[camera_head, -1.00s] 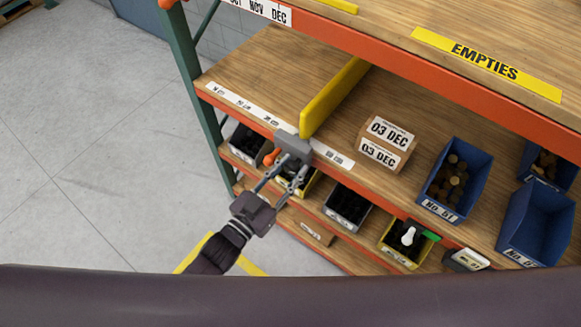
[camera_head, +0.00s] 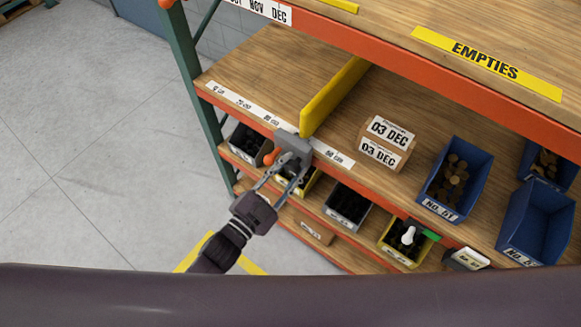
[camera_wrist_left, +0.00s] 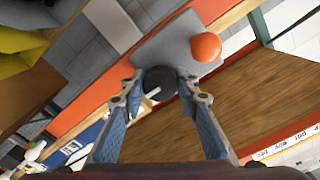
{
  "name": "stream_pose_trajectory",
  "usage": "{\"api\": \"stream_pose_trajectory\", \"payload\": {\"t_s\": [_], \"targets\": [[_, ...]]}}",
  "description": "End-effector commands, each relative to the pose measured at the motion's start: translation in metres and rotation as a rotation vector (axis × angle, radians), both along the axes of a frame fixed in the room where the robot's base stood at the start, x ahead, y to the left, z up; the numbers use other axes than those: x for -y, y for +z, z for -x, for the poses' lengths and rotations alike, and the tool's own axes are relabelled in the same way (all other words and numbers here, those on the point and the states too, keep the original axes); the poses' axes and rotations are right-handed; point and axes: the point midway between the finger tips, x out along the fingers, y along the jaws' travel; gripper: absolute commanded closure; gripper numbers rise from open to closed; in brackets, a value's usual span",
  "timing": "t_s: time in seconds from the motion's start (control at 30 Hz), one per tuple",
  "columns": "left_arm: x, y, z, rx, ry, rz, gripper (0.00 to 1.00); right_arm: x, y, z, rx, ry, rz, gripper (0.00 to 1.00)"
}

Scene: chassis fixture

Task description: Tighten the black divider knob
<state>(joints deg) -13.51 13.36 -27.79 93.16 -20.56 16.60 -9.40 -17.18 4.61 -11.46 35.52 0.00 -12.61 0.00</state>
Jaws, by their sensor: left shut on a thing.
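The yellow divider (camera_head: 334,98) stands on the wooden shelf, with a grey clamp bracket (camera_head: 292,143) at its front end over the orange shelf edge. The bracket also shows in the left wrist view (camera_wrist_left: 170,48). The black divider knob (camera_wrist_left: 158,82) with a white mark sits under the bracket, between my left fingertips; in the head view it is hidden. My left gripper (camera_head: 281,176) reaches up from below the shelf edge and is shut on the knob. An orange ball-shaped knob (camera_head: 272,157) sits beside the bracket, and also shows in the left wrist view (camera_wrist_left: 206,47). My right gripper is not in view.
Small bins with dark contents line the lower shelf, including a grey bin (camera_head: 348,205) and a yellow bin (camera_head: 405,243) holding a white item. Cardboard boxes (camera_head: 384,146) and a blue bin (camera_head: 456,178) stand right of the divider. Open floor (camera_head: 100,160) lies at left.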

Motion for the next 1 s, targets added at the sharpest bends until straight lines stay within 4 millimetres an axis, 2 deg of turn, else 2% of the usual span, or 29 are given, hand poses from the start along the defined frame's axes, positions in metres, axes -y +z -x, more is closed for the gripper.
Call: {"api": "stream_pose_trajectory", "payload": {"t_s": [0.37, 0.4, 0.53, 0.83, 1.0], "targets": [[0.000, 0.000, 0.000, 0.004, -0.001, -0.006, 0.95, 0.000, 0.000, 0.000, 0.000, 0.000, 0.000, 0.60], [0.000, 0.000, 0.000, 0.004, -0.001, -0.006, 0.68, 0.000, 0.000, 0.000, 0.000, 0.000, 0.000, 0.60], [0.000, 0.000, 0.000, 0.003, -0.001, -0.005, 0.53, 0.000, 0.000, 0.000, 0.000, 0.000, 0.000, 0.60], [-0.001, 0.000, 0.001, 0.002, -0.001, -0.004, 0.53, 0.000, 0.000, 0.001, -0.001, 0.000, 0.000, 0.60], [-0.011, -0.002, 0.015, -0.001, 0.000, -0.005, 0.53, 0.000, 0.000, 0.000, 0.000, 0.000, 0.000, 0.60]]}}
